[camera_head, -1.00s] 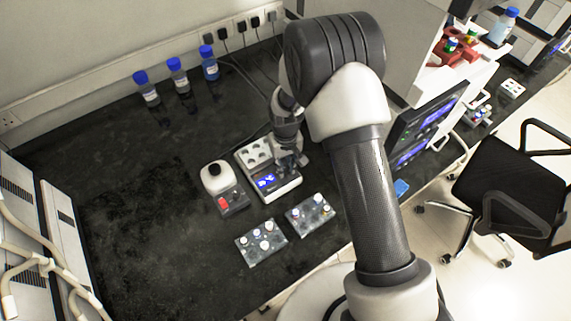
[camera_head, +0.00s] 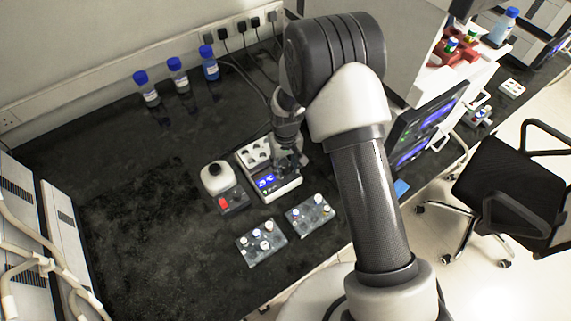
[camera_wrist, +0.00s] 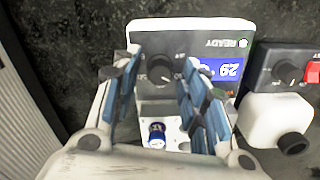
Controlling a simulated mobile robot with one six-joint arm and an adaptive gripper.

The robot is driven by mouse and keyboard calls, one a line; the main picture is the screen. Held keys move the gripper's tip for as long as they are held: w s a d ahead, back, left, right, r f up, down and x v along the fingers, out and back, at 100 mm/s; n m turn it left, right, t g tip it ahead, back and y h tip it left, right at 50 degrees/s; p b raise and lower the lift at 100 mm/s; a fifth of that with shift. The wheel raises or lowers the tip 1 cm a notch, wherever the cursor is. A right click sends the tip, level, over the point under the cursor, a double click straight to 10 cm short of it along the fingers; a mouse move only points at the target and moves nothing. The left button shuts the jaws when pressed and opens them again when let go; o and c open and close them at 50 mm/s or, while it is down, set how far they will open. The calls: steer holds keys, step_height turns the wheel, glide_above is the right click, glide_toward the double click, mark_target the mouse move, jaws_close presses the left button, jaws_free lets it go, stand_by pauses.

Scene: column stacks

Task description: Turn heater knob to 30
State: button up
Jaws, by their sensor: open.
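The heater (camera_head: 288,191) is a white block on the black bench, with round wells and a blue lit display (camera_head: 265,182). In the wrist view the heater (camera_wrist: 143,38) shows a black round knob (camera_wrist: 161,68) on a dark panel. The display (camera_wrist: 222,70) there is upside down and appears to read 29, with READY beside it. My gripper (camera_wrist: 157,76) is open, its blue-padded fingers on either side of the knob with gaps showing. In the head view my gripper (camera_head: 290,158) is over the heater's right side and hides the knob.
Two vial racks (camera_head: 261,243) (camera_head: 310,214) sit in front. Several blue-capped bottles (camera_head: 178,74) stand at the back. The left bench (camera_head: 120,200) is clear.

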step_height(320, 180, up, 12)
stand_by(0.5)
steer(key=shift+r, duration=0.1)
step_height(320, 180, up, 7)
glide_above(286, 168)
steer(key=s+d, duration=0.1)
steer(key=d, duration=0.2)
steer(key=s+d+r+m+t, duration=0.2)
steer(key=s+d+r, duration=0.4)
steer(key=r, duration=0.4)
steer(key=s+d+r+m+t, duration=0.1)
steer(key=s+d+r, duration=0.1)
steer(key=s, duration=0.7)
steer(key=s+d+r+t, duration=0.1)
steer(key=s+d+r, duration=0.2)
steer(key=s, duration=0.6)
steer(key=shift+s+r+m+t, duration=0.25)
steer(key=shift+r+m+t, duration=0.05)
steer(key=shift+r+m, duration=0.1)
steer(key=shift+d, duration=0.1)
